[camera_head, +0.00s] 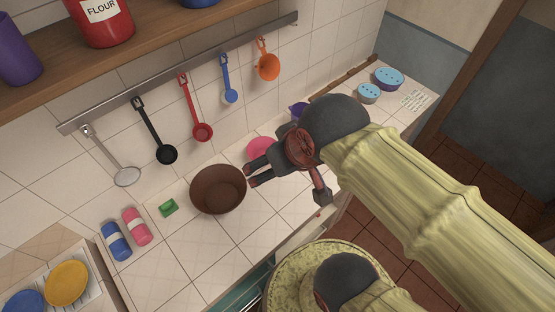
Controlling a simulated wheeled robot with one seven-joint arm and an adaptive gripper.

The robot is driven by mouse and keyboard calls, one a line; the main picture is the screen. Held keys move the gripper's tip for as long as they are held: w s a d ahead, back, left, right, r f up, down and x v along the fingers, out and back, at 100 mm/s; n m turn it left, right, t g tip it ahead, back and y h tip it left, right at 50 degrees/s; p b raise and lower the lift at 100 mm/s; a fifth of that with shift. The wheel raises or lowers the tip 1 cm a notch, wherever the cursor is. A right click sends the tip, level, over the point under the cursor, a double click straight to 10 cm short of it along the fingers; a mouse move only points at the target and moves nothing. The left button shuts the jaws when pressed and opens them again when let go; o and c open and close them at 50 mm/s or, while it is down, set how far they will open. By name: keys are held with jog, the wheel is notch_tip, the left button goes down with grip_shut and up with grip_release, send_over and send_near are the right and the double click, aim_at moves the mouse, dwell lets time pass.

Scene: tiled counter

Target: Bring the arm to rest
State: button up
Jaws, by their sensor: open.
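My arm comes in from the right, and my gripper (287,186) hangs over the counter (225,262). It is open, with two dark fingers on the left and one on the right spread wide apart. Nothing shows between them. The left fingertips appear close to the right rim of a brown bowl (218,188); I cannot tell whether they touch it. A pink round item (262,147) and a purple cup (298,109) are partly hidden behind my gripper.
A green block (168,208), a blue bottle (116,240) and a pink bottle (137,226) are left of the bowl. Several utensils hang from a wall rail (190,70). Blue-lidded containers (389,78) stand at the far right. The front middle counter is clear.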

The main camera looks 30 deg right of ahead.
notch_tip(320, 180, down, 20)
jog(key=b, duration=1.9)
jog(key=shift+r+b, duration=0.25)
jog(key=shift+b, duration=0.05)
